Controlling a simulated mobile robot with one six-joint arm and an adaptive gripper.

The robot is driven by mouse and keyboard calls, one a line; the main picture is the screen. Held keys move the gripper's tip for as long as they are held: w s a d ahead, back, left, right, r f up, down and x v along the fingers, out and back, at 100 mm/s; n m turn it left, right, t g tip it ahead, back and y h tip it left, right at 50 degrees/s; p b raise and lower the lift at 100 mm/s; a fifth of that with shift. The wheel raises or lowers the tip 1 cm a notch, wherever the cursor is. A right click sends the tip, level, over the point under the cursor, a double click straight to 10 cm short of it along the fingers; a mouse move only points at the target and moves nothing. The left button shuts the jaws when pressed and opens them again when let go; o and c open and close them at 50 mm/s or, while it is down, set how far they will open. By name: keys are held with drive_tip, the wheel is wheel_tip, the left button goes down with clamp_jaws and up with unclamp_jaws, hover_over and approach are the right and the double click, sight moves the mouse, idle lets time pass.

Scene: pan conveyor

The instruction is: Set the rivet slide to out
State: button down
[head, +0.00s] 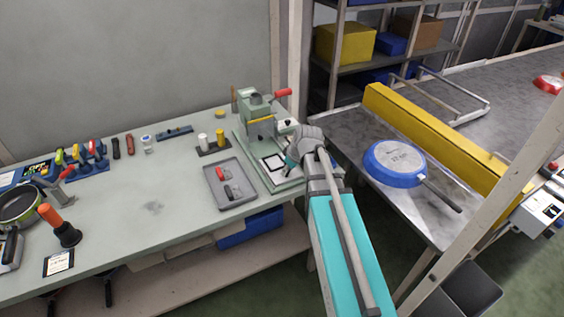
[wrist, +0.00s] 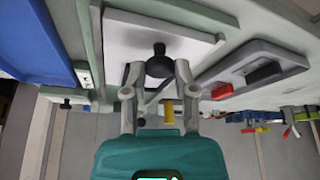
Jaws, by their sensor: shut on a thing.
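The rivet slide is a pale plate (wrist: 120,38) with a black knob (wrist: 160,66), at the base of the green press. In the head view the slide (head: 282,179) lies at the front of the press base, with a dark square frame on it, partly hidden by my arm. My gripper (wrist: 158,72) has its two fingers either side of the knob and is shut on it. In the head view my gripper (head: 291,160) is at the right side of the slide. The knob itself is hidden there.
The green press (head: 254,108) with a red handle (head: 283,93) stands behind the slide. A grey tray (head: 216,174) holding small red and dark parts lies to its left. A blue pan (head: 380,157) lies on the metal table at right, beside a yellow rail (head: 440,135).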

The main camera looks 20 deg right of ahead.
drive_tip(key=shift+s+f, duration=0.1)
drive_tip(key=shift+s, duration=0.2)
drive_tip(key=shift+c, duration=2.1)
unclamp_jaws()
drive_tip(key=shift+w, duration=0.15)
drive_tip(key=w+a, duration=0.1)
drive_tip(key=w, duration=0.8)
drive_tip(key=w+a, duration=0.1)
drive_tip(key=w, duration=0.3)
drive_tip(key=shift+w+a, duration=0.15)
drive_tip(key=shift+a, duration=0.15)
drive_tip(key=shift+w+r, duration=0.25)
drive_tip(key=shift+r, duration=0.05)
drive_tip(key=shift+p+v, duration=0.95)
drive_tip(key=shift+p, duration=0.15)
drive_tip(key=p+v, duration=1)
drive_tip(key=v, duration=0.1)
drive_tip(key=shift+s+r+p, duration=0.2)
drive_tip(key=shift+p, duration=0.1)
